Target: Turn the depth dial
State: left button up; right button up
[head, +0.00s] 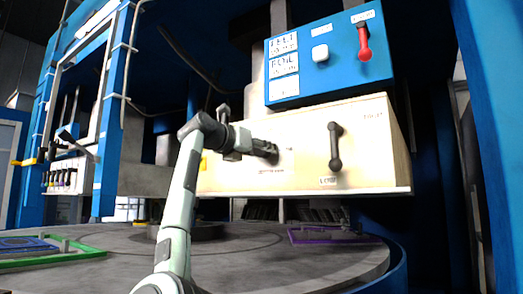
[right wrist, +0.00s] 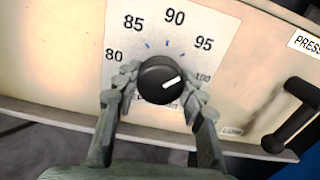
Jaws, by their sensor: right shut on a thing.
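The depth dial (right wrist: 155,88) is a round black knob with a white pointer line, on a white scale plate (right wrist: 195,22) marked 80, 85, 90, 95 and 100. The pointer aims right and slightly up, toward the 100 mark. My right gripper (right wrist: 155,92) is shut on the dial, with one finger at its left side and one at its right. In the head view my right gripper (head: 270,150) reaches the front of the cream panel (head: 300,125), and the dial is mostly hidden by it. My left gripper is not in view.
A black lever handle (head: 335,147) is right of the dial on the same panel; it also shows in the right wrist view (right wrist: 293,118). A blue box (head: 340,80) with a red switch (head: 364,42) sits above. A round grey table (head: 240,262) lies below.

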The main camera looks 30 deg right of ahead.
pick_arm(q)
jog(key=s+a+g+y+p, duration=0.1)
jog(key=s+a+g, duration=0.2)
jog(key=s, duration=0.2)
pick_arm(e)
jog(key=shift+r+n, duration=0.1)
jog(key=shift+n, duration=0.9)
jog(key=n+p, duration=0.1)
jog(key=n, duration=0.2)
jog(key=shift+p, duration=0.3)
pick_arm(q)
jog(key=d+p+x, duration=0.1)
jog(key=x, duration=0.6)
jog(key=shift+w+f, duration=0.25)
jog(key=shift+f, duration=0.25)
pick_arm(e)
jog(key=shift+n, duration=1.7)
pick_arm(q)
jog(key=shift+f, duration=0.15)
pick_arm(e)
jog(key=o, duration=1.2)
jog(key=shift+c, duration=0.2)
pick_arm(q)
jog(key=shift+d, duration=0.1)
pick_arm(e)
jog(key=v, duration=1.2)
